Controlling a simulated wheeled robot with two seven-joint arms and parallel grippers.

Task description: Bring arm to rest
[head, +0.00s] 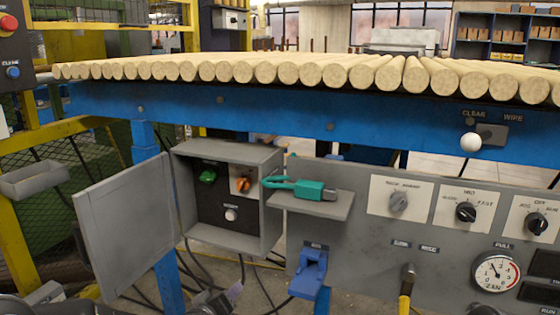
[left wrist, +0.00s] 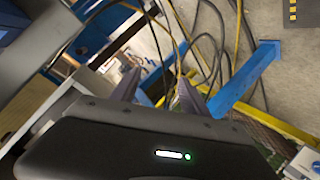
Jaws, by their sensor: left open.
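My left gripper (head: 226,297) shows at the bottom edge of the head view, low in front of the grey panel and below the open control box (head: 268,192). It is partly cut off by the frame. In the left wrist view its two grey-purple fingers (left wrist: 158,92) stand apart, with nothing seen held between them. Behind them are cables, a blue leg and the floor. My right gripper is not seen in the head view.
The box's grey door (head: 122,222) hangs open to the left. A green tool (head: 300,188) lies on a small shelf (head: 330,206) jutting from the panel. A blue holder (head: 309,272) sits below it. Wooden rods (head: 205,70) line the blue beam (head: 250,112). Loose cables (head: 250,272) hang below.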

